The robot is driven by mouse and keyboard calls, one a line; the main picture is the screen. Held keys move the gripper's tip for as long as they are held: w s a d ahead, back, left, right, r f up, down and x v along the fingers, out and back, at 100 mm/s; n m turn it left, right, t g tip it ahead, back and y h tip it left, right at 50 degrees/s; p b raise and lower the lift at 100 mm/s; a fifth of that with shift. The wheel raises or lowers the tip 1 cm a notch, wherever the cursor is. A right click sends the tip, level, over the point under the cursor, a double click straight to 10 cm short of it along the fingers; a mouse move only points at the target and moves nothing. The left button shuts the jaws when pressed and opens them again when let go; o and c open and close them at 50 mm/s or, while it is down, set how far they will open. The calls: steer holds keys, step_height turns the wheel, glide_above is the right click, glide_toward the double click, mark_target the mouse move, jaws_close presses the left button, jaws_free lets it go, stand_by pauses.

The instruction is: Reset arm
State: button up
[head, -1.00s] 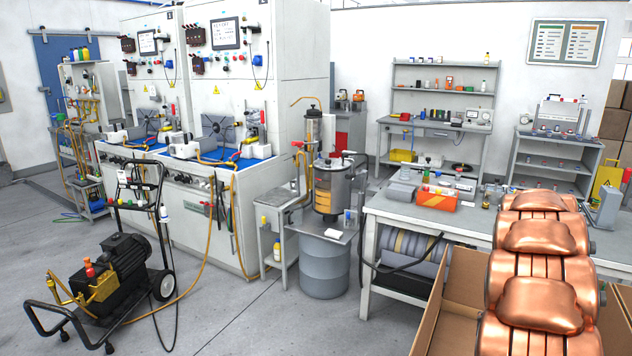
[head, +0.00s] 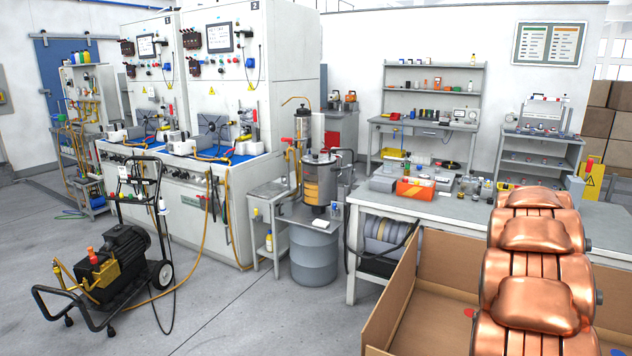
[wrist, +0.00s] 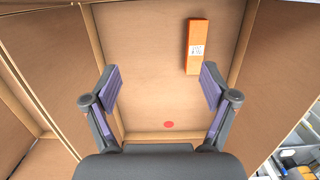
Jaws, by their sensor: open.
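My gripper (wrist: 160,88) shows in the wrist view with its two purple-padded fingers spread wide and nothing between them. It points down into a cardboard box (wrist: 150,45). An orange carton (wrist: 198,46) with a white label lies in the box, up and right of centre and beyond the fingers. In the head view my copper-coloured arm fills the right side over the cardboard box (head: 460,262). My gripper is hidden in the head view.
A red round spot (wrist: 168,124) marks the box floor. A grey workbench (head: 440,207) with several items stands behind the box. A grey drum (head: 315,258) and a wheeled pump cart (head: 110,265) stand left. Open floor lies between cart and box.

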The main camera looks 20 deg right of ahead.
steer(key=a+f+n+b, duration=0.25)
steer(key=a+b, duration=0.35)
steer(key=a, duration=0.7)
steer(key=a+f+n+b, duration=0.2)
steer(key=a+f+b, duration=0.3)
steer(key=a, duration=0.9)
steer(key=s+a+f+n+g+h+b, duration=0.1)
steer(key=s+a+f+n+b, duration=0.2)
steer(key=s+a+f+b, duration=0.3)
steer(key=s+a+f+n+g+b, duration=0.1)
steer(key=s+a+f+n+b, duration=0.25)
steer(key=s+a, duration=0.45)
step_height(320, 180, up, 23)
steer(key=t+p, duration=0.1)
steer(key=p, duration=2)
steer(key=shift+s+a+m, duration=0.15)
steer(key=shift+a+m, duration=0.25)
steer(key=shift+a, duration=0.05)
